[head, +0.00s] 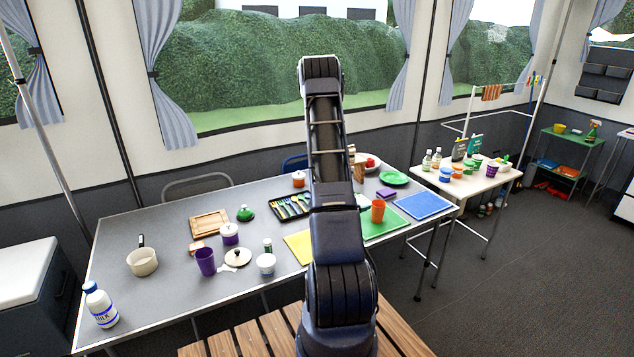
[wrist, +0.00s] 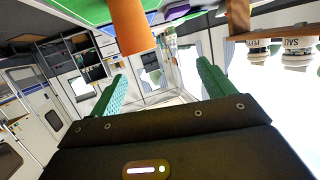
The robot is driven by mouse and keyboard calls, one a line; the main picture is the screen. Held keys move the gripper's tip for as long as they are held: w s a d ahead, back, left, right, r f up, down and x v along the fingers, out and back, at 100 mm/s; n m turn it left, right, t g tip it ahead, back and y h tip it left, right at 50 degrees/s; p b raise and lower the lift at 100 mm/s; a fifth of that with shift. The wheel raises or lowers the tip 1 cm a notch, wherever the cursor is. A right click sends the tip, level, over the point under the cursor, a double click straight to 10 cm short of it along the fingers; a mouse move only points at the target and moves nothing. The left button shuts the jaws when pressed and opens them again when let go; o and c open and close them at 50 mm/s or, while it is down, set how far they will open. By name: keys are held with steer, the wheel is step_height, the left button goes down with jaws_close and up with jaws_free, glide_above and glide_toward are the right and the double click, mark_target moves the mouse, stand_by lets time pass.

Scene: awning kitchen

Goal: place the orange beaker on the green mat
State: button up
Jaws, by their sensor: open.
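The orange beaker (head: 378,211) appears to stand upright on the back part of the green mat (head: 387,226), just right of my arm in the head view. In the upside-down wrist view, the beaker (wrist: 130,25) hangs in from the top edge with its base cut off, and part of the green mat (wrist: 84,9) shows beside it. My gripper (wrist: 161,74) is open, with its green fingers wide apart and nothing between them. The beaker lies beyond the fingertips, apart from them. In the head view my arm hides the gripper and the mat's left part.
A yellow mat (head: 298,246) lies left of the green mat and a blue mat (head: 423,205) lies right of it. A green plate (head: 394,177) is at the back.

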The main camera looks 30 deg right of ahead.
steer(key=w+a+r+n+t+y, duration=0.3)
steer(key=w+a+r+y, duration=0.15)
steer(key=a+r, duration=0.55)
steer(key=w+a+r+n+t+y, duration=0.25)
steer(key=a+r+y, duration=0.25)
steer(key=a+r, duration=0.5)
steer(key=s+a+r+n+y, duration=0.4)
steer(key=s+a+r, duration=0.3)
steer(key=a+r, duration=0.4)
steer(key=s+a+r+n+g, duration=0.1)
steer(key=s+a+r+n, duration=0.1)
steer(key=s, duration=0.6)
steer(key=s+a+r+n+g, duration=0.2)
steer(key=s+a, duration=0.2)
steer(key=s, duration=0.5)
steer(key=s+a+r+n+g, duration=0.1)
steer(key=s+a+n, duration=0.1)
steer(key=s, duration=0.7)
steer(key=shift+a+r+g+y, duration=0.35)
steer(key=shift+a+r, duration=0.05)
steer(key=shift+a, duration=0.35)
